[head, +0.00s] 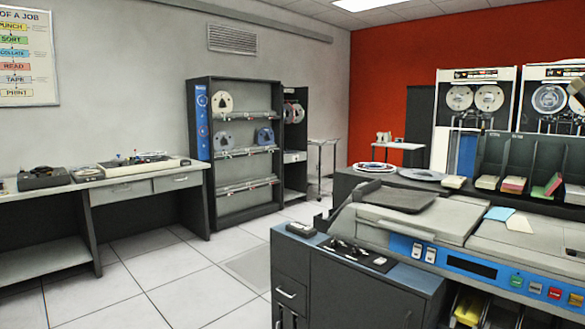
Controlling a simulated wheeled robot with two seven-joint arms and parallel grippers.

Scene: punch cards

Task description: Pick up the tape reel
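Several tape reels are in view, and I cannot tell which one the task means. A pale reel (222,102) stands on the upper level of the dark shelf rack (235,170). A grey-blue reel (223,140) and a blue reel (265,136) stand on the level below. A flat white reel (375,167) and a greyer flat disc (422,174) lie on the dark counter behind the card machine. More reels (459,98) are mounted on the tall tape drives at the right.
A large card machine (470,262) and a dark cabinet (350,285) block the right foreground. A long desk (125,190) with equipment stands along the left wall. Free tiled floor (160,270) lies between them, reaching the rack. A small white table (400,146) stands at the back.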

